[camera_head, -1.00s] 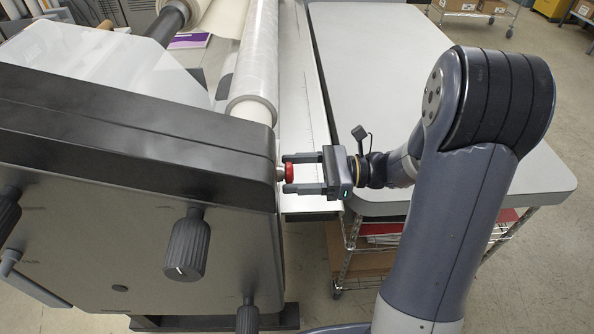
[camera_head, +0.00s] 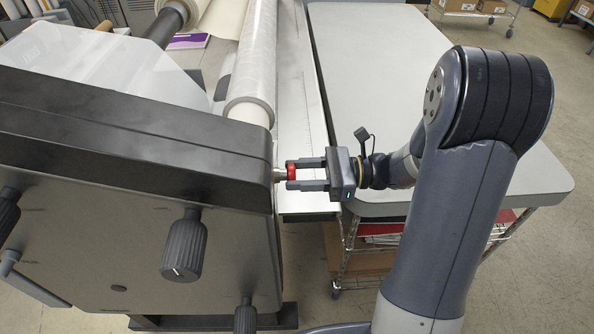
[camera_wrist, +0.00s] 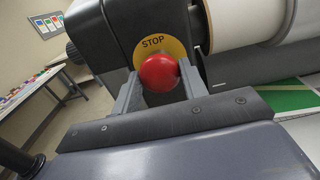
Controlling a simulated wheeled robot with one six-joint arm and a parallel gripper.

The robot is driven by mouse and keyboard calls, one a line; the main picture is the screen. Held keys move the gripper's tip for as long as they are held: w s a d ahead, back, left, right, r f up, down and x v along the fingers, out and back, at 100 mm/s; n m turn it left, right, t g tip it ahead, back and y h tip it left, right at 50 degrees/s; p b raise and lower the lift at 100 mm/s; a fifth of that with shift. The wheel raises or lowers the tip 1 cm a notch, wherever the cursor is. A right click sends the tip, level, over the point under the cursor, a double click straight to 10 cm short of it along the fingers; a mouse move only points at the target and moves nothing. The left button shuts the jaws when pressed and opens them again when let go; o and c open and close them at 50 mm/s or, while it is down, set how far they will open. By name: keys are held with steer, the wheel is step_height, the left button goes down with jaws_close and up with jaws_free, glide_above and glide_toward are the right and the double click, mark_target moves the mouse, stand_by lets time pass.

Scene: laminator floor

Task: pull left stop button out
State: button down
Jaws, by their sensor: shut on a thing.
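The red stop button (camera_head: 291,172) sticks out from the right side of the dark laminator housing (camera_head: 140,150). My gripper (camera_head: 292,174) is shut on it, one finger on each side. In the wrist view the round red button (camera_wrist: 159,73) sits between my two grey fingers (camera_wrist: 158,85), in front of a yellow disc (camera_wrist: 152,47) marked STOP. A short grey stem shows between the button and the housing in the head view. The button's back side is hidden in the wrist view.
A clear-wrapped roll (camera_head: 254,70) lies just behind the button. A large grey table (camera_head: 400,70) stands to the right, under my arm. Black knobs (camera_head: 185,248) stick out of the laminator's front panel. Open floor (camera_head: 540,270) lies at the lower right.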

steer(key=c, duration=0.8)
jaws_free()
steer(key=shift+d, duration=0.15)
steer(key=d+b, duration=0.1)
steer(key=d, duration=0.4)
steer(key=d+b, duration=0.1)
steer(key=d, duration=0.4)
steer(key=shift+s+d, duration=0.2)
steer(key=shift+d, duration=0.15)
steer(key=shift+a, duration=0.1)
steer(key=a, duration=0.8)
steer(key=a+p, duration=0.1)
steer(key=a, duration=0.2)
steer(key=shift+w+a+f, duration=0.1)
steer(key=shift+w+a, duration=0.15)
steer(key=shift+a, duration=0.15)
steer(key=shift+d, duration=0.55)
